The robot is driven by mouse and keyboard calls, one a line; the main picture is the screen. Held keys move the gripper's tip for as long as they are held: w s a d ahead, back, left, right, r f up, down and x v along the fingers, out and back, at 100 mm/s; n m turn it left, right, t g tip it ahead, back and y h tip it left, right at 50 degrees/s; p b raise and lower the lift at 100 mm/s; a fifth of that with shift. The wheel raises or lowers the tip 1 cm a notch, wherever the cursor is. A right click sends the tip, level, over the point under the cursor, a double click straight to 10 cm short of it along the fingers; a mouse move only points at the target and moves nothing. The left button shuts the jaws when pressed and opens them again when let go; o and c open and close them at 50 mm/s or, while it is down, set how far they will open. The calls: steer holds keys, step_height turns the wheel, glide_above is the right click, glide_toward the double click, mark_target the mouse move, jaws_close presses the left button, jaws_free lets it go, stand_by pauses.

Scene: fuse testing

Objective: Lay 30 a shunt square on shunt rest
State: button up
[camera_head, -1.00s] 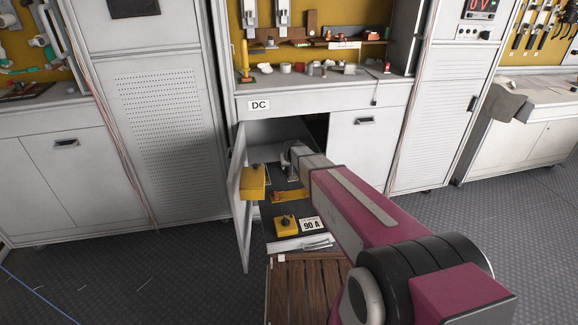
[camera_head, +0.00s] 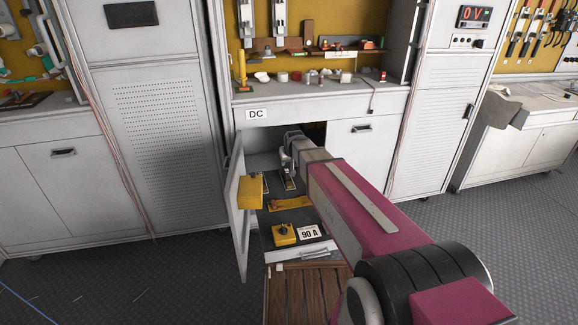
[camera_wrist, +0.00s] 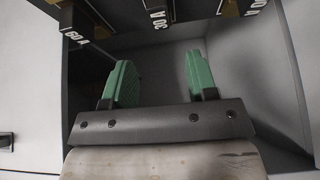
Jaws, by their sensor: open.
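In the wrist view, a label reading 30 A (camera_wrist: 157,18) stands at the top, just beyond my gripper (camera_wrist: 153,78). A dark holder and a brassy piece behind the label are cut off by the frame edge, so the 30 A shunt itself is not clearly seen. My gripper's two green fingers are wide apart with nothing between them. In the head view, my gripper (camera_head: 288,174) is inside the open cabinet under the DC counter, above the dark shelf. I cannot tell which item is the shunt rest.
A 60 A label (camera_wrist: 75,36) stands left of the 30 A one; another label (camera_wrist: 257,6) is cut off right. A yellow block (camera_head: 283,234) and a 90 A card (camera_head: 310,232) lie on the shelf (camera_head: 273,219). The open cabinet door (camera_head: 239,225) stands left.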

steer(key=s+d+f+g, duration=0.1)
steer(key=s+d+g, duration=0.1)
steer(key=s+d, duration=0.3)
steer(key=s+d+f+m+g, duration=0.1)
steer(key=s+d, duration=0.4)
steer(key=s, duration=0.8)
steer(key=s+d+f+m+g+h, duration=0.1)
steer(key=s+d+g, duration=0.1)
steer(key=s+d, duration=0.3)
steer(key=shift+s+d+f+g, duration=0.1)
steer(key=shift+s+g, duration=0.3)
steer(key=shift+s, duration=1.7)
steer(key=shift+w, duration=0.1)
